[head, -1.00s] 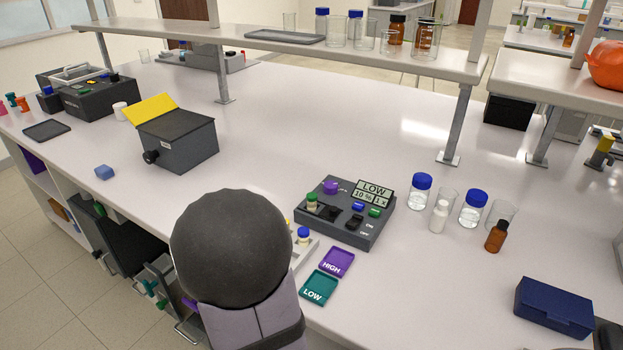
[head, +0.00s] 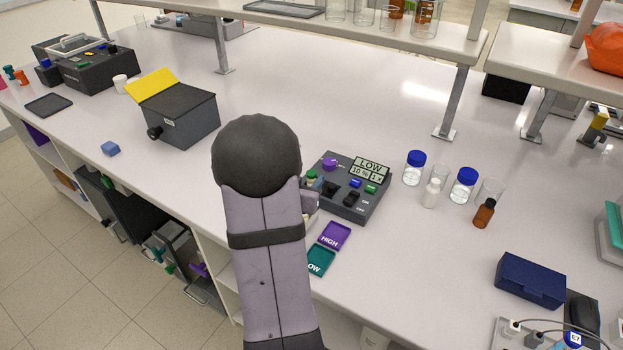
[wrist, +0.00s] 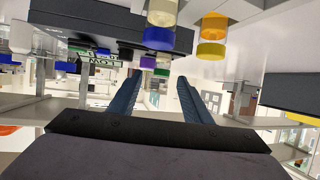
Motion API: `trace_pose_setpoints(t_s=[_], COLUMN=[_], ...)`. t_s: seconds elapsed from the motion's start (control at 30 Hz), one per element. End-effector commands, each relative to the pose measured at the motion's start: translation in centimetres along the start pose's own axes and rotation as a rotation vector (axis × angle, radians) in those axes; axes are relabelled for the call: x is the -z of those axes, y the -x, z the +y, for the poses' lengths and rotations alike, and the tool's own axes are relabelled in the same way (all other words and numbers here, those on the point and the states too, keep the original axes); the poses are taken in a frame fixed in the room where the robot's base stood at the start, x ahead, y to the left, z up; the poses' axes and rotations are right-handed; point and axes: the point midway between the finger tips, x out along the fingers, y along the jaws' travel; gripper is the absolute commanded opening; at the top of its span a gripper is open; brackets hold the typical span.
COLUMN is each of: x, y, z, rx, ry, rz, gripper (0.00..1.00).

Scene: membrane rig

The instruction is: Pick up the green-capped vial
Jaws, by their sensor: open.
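The green-capped vial (head: 311,175) stands upright at the left side of the grey control box (head: 368,206), partly hidden behind my arm. In the upside-down wrist view, its green cap (wrist: 162,72) shows small, beyond and between the fingertips, close to a purple knob. My gripper (wrist: 159,82) is open, with its two blue-grey fingers apart and nothing held between them. In the head view, the gripper is mostly hidden by my arm, just left of the box.
A blue-capped vial (wrist: 160,28) and a yellow-capped vial (wrist: 212,38) hang large near the fingers in the wrist view. A purple HIGH tray (head: 334,237) and a teal LOW tray (head: 320,262) lie in front of the box. Blue-capped bottles (head: 414,167) stand right of it.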

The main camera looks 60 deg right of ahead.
Motion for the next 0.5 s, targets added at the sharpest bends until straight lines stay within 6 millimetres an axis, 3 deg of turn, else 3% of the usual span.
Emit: trace_pose_setpoints(t_s=[0.23,0.5], x=[0.0,-0.1], y=[-0.5,-3.0], z=[0.0,-0.2], rx=[-0.001,-0.001], ry=[0.001,0.001], rz=[-0.001,-0.003], gripper=[0.45,0.45])
